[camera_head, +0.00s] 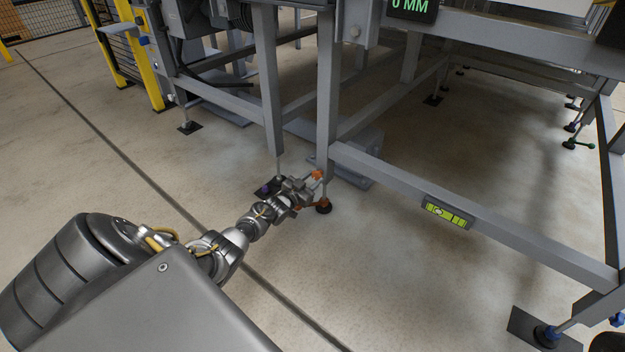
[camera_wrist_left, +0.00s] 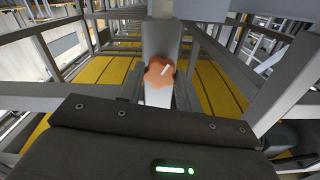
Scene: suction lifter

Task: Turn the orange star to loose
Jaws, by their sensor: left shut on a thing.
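The orange star (camera_head: 318,174) is a small lobed knob low by the frame's front leg in the head view. In the left wrist view the orange star (camera_wrist_left: 159,72) shows face-on with a white mark on it, pointing up and to the right. My left gripper (camera_head: 311,183) reaches in from the left at the foot of that leg. Its fingers (camera_wrist_left: 158,92) stand on both sides of the star and are shut on it. The fingers partly hide the star's lower edge and the rod. My right gripper is in neither view.
An orange-topped foot (camera_head: 323,205) stands on the floor beside the gripper. A grey beam (camera_head: 480,222) with a yellow-green spirit level (camera_head: 447,212) runs to the right. A display (camera_head: 412,8) reads "0 MM". Open floor (camera_head: 390,290) lies in front of the beam.

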